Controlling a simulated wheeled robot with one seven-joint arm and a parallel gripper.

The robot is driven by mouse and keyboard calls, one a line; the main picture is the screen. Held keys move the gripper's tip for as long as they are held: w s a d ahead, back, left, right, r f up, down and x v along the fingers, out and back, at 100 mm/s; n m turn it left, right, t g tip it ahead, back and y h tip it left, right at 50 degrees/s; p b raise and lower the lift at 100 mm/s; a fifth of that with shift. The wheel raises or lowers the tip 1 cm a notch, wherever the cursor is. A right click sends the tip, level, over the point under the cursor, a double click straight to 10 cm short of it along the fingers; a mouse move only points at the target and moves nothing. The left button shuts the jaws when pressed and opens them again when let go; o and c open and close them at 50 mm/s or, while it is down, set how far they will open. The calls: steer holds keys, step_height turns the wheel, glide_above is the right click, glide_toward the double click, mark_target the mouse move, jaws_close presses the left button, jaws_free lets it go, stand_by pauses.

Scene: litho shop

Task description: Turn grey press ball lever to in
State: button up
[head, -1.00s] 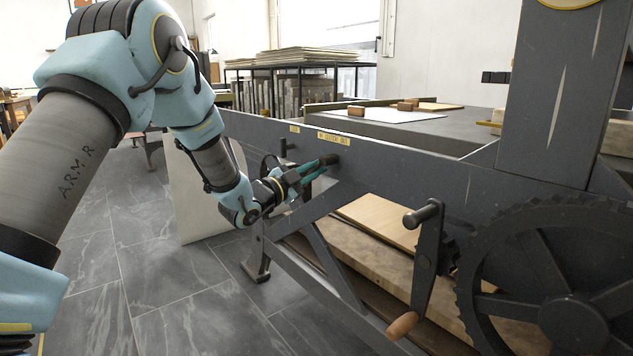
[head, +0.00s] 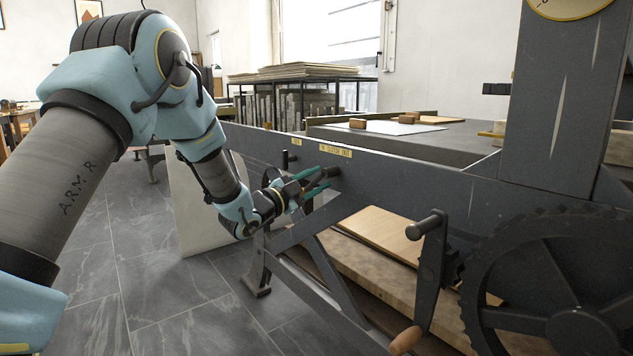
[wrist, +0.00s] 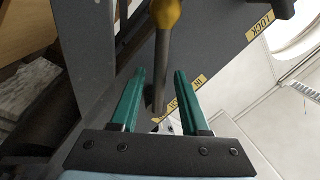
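The ball lever shows in the wrist view as a grey rod (wrist: 161,62) with a rounded yellow-brown end (wrist: 166,12) at the top edge. My gripper (wrist: 159,73) is open, with one teal finger on each side of the rod; I see gaps at both sides. OUT" label (head: 335,152). That label also shows in the wrist view (wrist: 185,97). The fingers and arm partly hide the lever in the head view.
A second dark knob (head: 288,158) stands left of the lever, near a yellow LOCK label (wrist: 260,27). A crank (head: 430,265) with a wooden handle and a large gear wheel (head: 490,225) are at the right. A pale panel (head: 190,210) leans behind my forearm.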

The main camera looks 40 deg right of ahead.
steer(key=a+f+p, duration=0.1)
steer(key=a, duration=0.9)
steer(key=shift+s+a+f+p, duration=0.3)
steer(key=shift+s+a+f, duration=0.05)
steer(key=shift+s, duration=0.05)
steer(key=shift+w, duration=0.1)
steer(key=w+a+f+n+t+y, duration=0.2)
steer(key=w+a+n+t+y, duration=0.45)
steer(key=w+a, duration=0.35)
steer(key=w+a+f+n+y, duration=0.2)
steer(key=a+n+y, duration=0.2)
steer(key=a, duration=0.5)
steer(key=w+a+f+n+y, duration=0.2)
steer(key=a+n+y, duration=0.15)
steer(key=a, duration=0.45)
steer(key=s+a+f+n+y, duration=0.1)
steer(key=s+a+n+y, duration=0.3)
steer(key=a, duration=0.7)
steer(key=s+a+n+g+y+p, duration=0.1)
steer(key=s+a+n+g, duration=0.3)
steer(key=s, duration=0.4)
steer(key=s+a+n+g+y, duration=0.1)
steer(key=s+a+n+g, duration=0.25)
steer(key=s+a, duration=0.35)
step_height(320, 180, up, 35)
steer(key=t+p, duration=0.1)
steer(key=p, duration=3.4)
steer(key=shift+d+r+n+p, duration=0.15)
steer(key=shift+d+n+p, duration=0.1)
steer(key=shift+n+p, duration=0.1)
